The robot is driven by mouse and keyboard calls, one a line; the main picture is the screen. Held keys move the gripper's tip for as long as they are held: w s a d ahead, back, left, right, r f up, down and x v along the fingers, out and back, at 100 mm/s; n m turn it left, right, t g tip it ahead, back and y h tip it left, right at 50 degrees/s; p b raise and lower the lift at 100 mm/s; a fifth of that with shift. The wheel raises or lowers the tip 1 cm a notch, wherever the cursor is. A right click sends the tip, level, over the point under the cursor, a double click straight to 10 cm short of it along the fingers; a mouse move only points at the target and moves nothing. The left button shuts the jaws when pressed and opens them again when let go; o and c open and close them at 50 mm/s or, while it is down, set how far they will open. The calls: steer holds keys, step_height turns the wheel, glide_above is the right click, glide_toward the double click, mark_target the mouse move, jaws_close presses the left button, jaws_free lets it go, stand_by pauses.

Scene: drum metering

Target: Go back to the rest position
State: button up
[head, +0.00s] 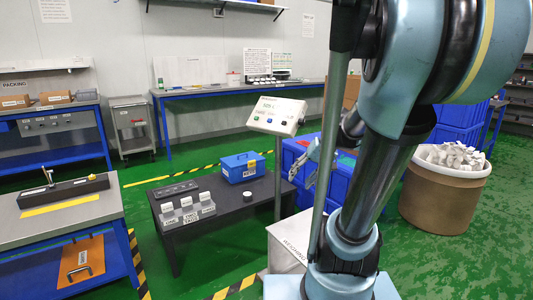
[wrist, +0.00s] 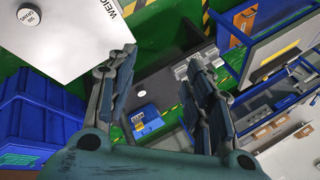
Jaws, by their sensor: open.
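My gripper (head: 318,160) shows in the head view partly hidden behind my arm, above the area between the dark low table (head: 235,228) and the blue crates. In the wrist view its two fingers stand wide apart, and the gripper (wrist: 160,65) has nothing between them. The dark table shows beyond the fingers, with a blue box (wrist: 145,114) and a small white round piece (wrist: 139,93) on it. In the head view the blue box (head: 243,167) sits at the table's back right, and white-topped blocks (head: 187,208) stand at its front left.
A white weighing stand (head: 290,245) is close to my base. A brown drum (head: 443,195) with white pieces is at the right, blue crates (head: 460,125) behind it. A workbench (head: 50,222) is at the left. Green floor lies between.

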steer(key=s+d+f+h, duration=0.2)
steer(key=s+d+f, duration=0.1)
steer(key=s, duration=0.4)
steer(key=s+d+f+h, duration=0.3)
steer(key=s+f, duration=0.2)
steer(key=s, duration=0.1)
steer(key=shift+s+d+n+g, duration=0.2)
steer(key=shift+s+n+g, duration=0.1)
steer(key=shift+s+g, duration=0.1)
steer(key=shift+f, duration=0.1)
steer(key=shift+w+f, duration=0.2)
steer(key=shift+w, duration=0.3)
stand_by(0.5)
